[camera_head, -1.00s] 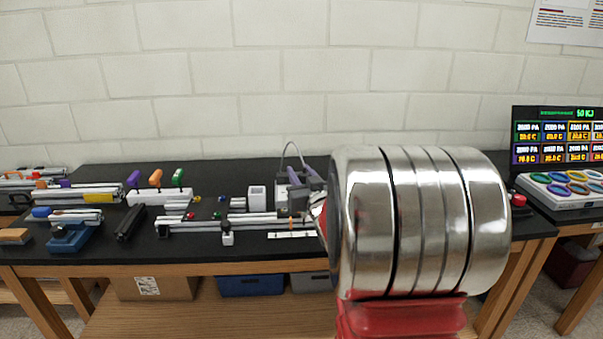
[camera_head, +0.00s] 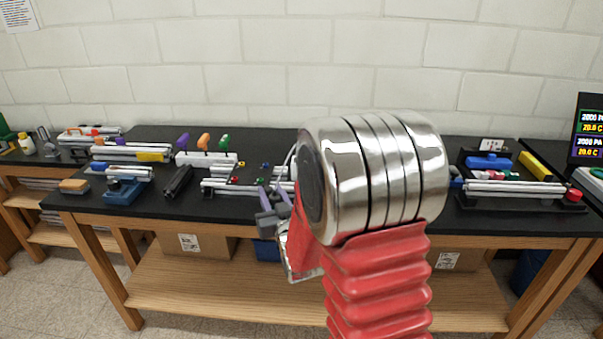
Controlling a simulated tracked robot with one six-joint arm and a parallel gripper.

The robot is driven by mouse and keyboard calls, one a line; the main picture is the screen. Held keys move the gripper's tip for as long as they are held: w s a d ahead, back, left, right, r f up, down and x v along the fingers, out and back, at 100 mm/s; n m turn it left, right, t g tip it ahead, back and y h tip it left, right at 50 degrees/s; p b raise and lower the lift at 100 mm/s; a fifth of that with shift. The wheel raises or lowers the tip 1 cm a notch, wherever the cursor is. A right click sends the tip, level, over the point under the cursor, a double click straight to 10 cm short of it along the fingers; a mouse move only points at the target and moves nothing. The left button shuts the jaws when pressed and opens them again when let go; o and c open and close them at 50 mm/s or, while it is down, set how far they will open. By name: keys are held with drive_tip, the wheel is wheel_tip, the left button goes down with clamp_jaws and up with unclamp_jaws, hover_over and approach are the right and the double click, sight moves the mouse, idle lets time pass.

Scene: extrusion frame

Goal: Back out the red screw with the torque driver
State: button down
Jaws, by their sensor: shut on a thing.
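My gripper (camera_head: 277,200) shows left of my large steel arm joint, with its purple fingers pointing up over the bench's front edge. It is shut, but I cannot make out the thing between the fingers. A white rack (camera_head: 225,162) on the bench holds upright purple (camera_head: 183,142), orange (camera_head: 204,141) and green (camera_head: 224,142) handles. I cannot tell whether one is the torque driver. A small red dot (camera_head: 235,180), perhaps the red screw, shows near the silver extrusion frame (camera_head: 222,188). My arm hides the frame's right end.
The black bench (camera_head: 150,208) also bears a blue vise-like block (camera_head: 123,191), a black bar (camera_head: 178,181) and, at right, a tray (camera_head: 515,204) with extrusions. Small yellow (camera_head: 240,164), blue (camera_head: 266,165) and green (camera_head: 258,180) dots lie near the frame. Floor shows at the lower left.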

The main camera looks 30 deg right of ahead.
drive_tip(key=a+f+n+y, duration=0.1)
drive_tip(key=a+f, duration=0.2)
drive_tip(key=a, duration=0.4)
drive_tip(key=a+f+n+y, duration=0.1)
drive_tip(key=a+f+y, duration=0.1)
drive_tip(key=a, duration=0.4)
drive_tip(key=shift+s+a+f, duration=0.15)
drive_tip(key=shift+a+f, duration=0.25)
drive_tip(key=shift+f, duration=0.1)
